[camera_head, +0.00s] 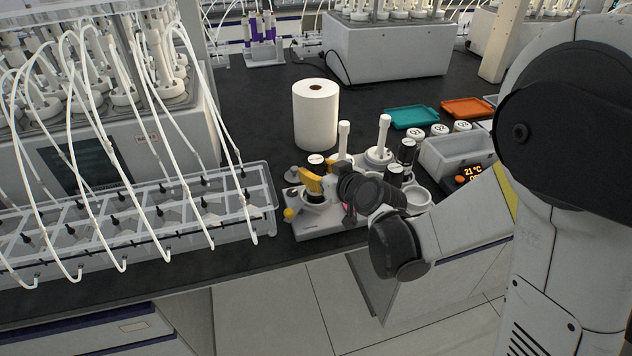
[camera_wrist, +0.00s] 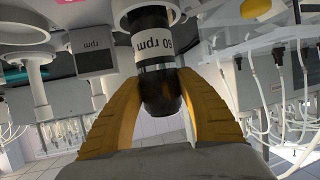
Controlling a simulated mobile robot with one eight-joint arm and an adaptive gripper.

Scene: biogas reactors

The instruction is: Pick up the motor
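The motor is a dark cylinder with a white band reading "60 rpm" (camera_wrist: 158,50) in the wrist view. In the head view its black body and pale cap (camera_head: 317,160) show at the grey base unit on the bench's front edge. My gripper (camera_wrist: 160,85) has its yellow fingers on either side of the motor's dark end, with no clear gap at the tips. In the head view my gripper (camera_head: 312,182) reaches in from the right at the motor. The motor's other end meets a white part in the wrist view; whether it is clear of its seat cannot be told.
A paper roll (camera_head: 315,118) stands behind the base unit (camera_head: 325,222). A clear rack with white tubes (camera_head: 240,205) is close on the left. White-capped bottles (camera_head: 440,130), a grey bin (camera_head: 455,158) and teal (camera_head: 410,117) and orange trays (camera_head: 467,107) lie right.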

